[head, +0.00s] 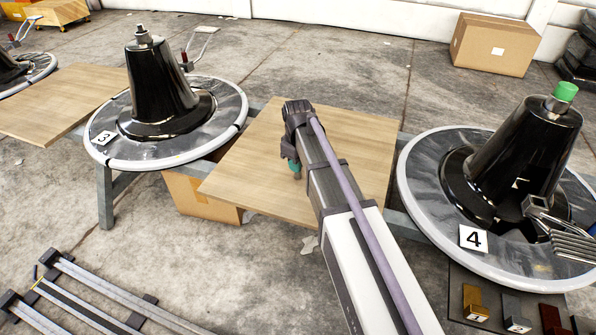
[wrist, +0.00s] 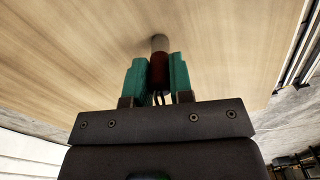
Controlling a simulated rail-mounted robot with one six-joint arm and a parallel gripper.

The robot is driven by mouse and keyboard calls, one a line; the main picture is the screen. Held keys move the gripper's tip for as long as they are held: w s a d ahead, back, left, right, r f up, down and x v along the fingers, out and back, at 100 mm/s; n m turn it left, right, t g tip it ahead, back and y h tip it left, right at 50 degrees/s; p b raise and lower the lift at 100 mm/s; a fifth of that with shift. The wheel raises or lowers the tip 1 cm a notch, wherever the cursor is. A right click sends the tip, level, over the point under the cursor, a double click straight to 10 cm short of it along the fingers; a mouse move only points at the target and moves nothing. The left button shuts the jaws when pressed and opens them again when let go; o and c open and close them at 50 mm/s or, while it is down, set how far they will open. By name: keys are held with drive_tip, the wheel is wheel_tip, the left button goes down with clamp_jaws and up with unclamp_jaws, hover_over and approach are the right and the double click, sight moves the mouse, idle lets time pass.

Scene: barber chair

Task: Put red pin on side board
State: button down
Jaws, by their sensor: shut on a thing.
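The red pin (wrist: 158,72) is between the two teal fingers of my gripper (wrist: 159,62) in the wrist view. Its grey end points at the wooden side board (wrist: 70,75), and a dark shadow lies by that end. I cannot tell whether the end touches the board. In the head view my gripper (head: 295,170) is over the middle of the side board (head: 250,155), low above its surface. The pin is not clearly visible in the head view. My gripper is shut on the pin.
Round station 3 (head: 97,140) with a black cone stands left of the board. Round station 4 (head: 420,190), its cone topped by a green piece (head: 565,91), stands right. Numbered blocks (head: 475,303) sit at lower right. The board around my gripper is bare.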

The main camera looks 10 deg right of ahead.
drive_tip(key=shift+r, duration=0.1)
drive_tip(key=c, duration=1)
unclamp_jaws()
wheel_tip(320, 180, up, 12)
drive_tip(key=p, duration=1.3)
drive_tip(key=s+m, duration=0.8)
drive_tip(key=s, duration=1.1)
drive_tip(key=shift+s+b, duration=0.3)
drive_tip(key=shift+s, duration=0.1)
